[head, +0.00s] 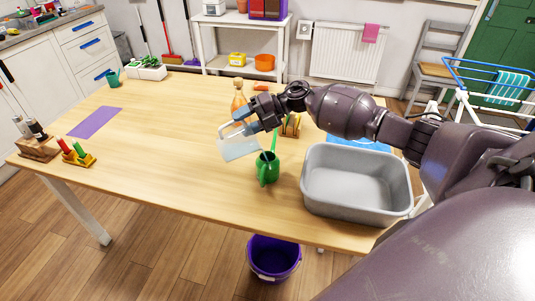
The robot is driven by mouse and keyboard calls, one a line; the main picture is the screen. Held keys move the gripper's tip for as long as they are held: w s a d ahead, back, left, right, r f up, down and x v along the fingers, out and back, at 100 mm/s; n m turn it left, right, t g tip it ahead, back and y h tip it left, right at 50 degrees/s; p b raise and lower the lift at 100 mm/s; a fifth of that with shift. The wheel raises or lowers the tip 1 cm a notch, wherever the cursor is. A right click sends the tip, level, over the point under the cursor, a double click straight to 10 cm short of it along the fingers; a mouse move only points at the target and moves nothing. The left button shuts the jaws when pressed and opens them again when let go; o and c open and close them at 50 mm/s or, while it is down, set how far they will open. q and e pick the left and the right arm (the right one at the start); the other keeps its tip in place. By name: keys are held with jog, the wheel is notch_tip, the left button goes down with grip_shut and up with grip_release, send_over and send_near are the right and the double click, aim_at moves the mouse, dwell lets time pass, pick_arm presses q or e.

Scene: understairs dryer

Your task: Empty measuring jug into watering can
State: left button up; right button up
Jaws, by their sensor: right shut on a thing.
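The clear measuring jug (238,150) hangs above the wooden table, tilted towards the right. My right gripper (248,126) is shut on it at its upper side. The jug looks pale and see-through; I cannot tell how much liquid is inside. The green watering can (267,170) stands upright on the table just right of the jug and slightly nearer to me. The jug's right edge is close to the can's top; I cannot tell whether they touch or whether liquid is flowing. My left gripper is not in view.
A grey basin (357,182) stands right of the can, near the table's edge. An amber bottle (239,98) stands behind the jug. A purple mat (95,122) lies on the left. A purple bucket (274,262) is on the floor.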

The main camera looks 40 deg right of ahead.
jog(key=shift+s+d+r+y+b, duration=0.1)
jog(key=shift+s+d+y+b, duration=0.05)
jog(key=shift+d+y+b, duration=0.25)
jog(key=shift+s+d, duration=0.15)
jog(key=shift+d, duration=0.25)
jog(key=shift+s+d+r+t+y+b, duration=0.1)
jog(key=shift+d+r+t+y+b, duration=0.05)
jog(key=shift+d+t+y+b, duration=0.2)
jog(key=shift+s+d+r+y+b, duration=0.1)
jog(key=shift+s+d+y+b, duration=0.05)
jog(key=shift+d+y+b, duration=0.25)
dwell(0.4)
